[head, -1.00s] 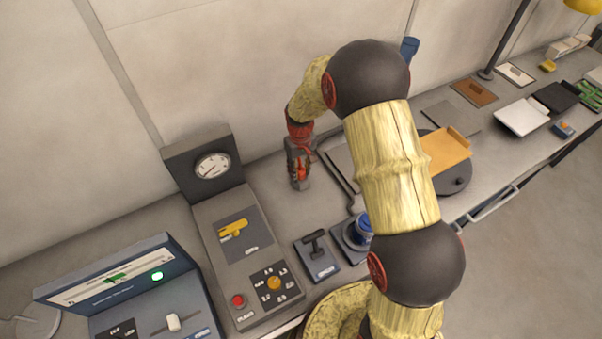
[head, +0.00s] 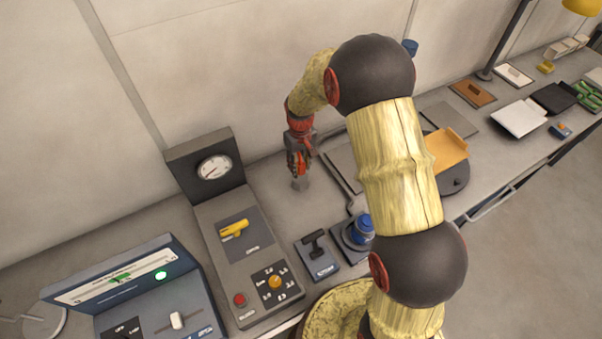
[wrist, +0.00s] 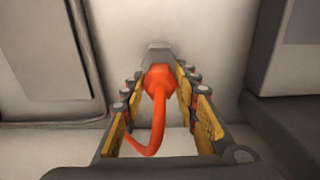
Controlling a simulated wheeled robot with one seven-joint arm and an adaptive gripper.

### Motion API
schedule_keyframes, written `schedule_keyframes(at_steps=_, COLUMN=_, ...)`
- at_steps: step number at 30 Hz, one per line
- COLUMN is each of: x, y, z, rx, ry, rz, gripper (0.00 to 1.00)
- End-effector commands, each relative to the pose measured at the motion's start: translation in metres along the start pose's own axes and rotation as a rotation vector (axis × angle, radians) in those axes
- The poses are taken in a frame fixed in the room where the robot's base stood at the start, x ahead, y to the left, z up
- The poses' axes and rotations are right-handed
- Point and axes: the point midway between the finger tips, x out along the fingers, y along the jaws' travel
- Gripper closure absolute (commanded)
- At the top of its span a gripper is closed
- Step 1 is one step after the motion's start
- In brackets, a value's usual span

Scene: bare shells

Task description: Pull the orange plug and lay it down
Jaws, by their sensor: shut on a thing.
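My gripper (head: 298,163) is shut on the orange plug (wrist: 160,80), at the back of the bench near the wall. In the wrist view the plug's head sits between the two finger pads, and its orange cord (wrist: 157,130) curves down to the left. A grey socket block (wrist: 159,54) shows just beyond the plug. In the head view the grey block (head: 300,184) stands on the bench just under my fingertips. I cannot tell whether the plug still touches it. The fingers mostly hide the plug in the head view.
A grey console with a gauge (head: 214,167) and yellow handle (head: 234,229) stands left. A black-handled box (head: 317,256) and a blue knob (head: 362,230) are in front. A flat grey panel (head: 345,165) lies right. Bare bench lies between console and gripper.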

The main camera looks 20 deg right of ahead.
Motion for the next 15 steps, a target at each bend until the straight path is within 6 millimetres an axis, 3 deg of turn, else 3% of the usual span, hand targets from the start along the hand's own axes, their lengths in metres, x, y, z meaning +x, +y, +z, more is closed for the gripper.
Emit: schedule_keyframes(at_steps=15, x=-0.02, y=0.0, z=0.0, rx=0.0, ry=-0.001, rz=0.0, gripper=1.0)
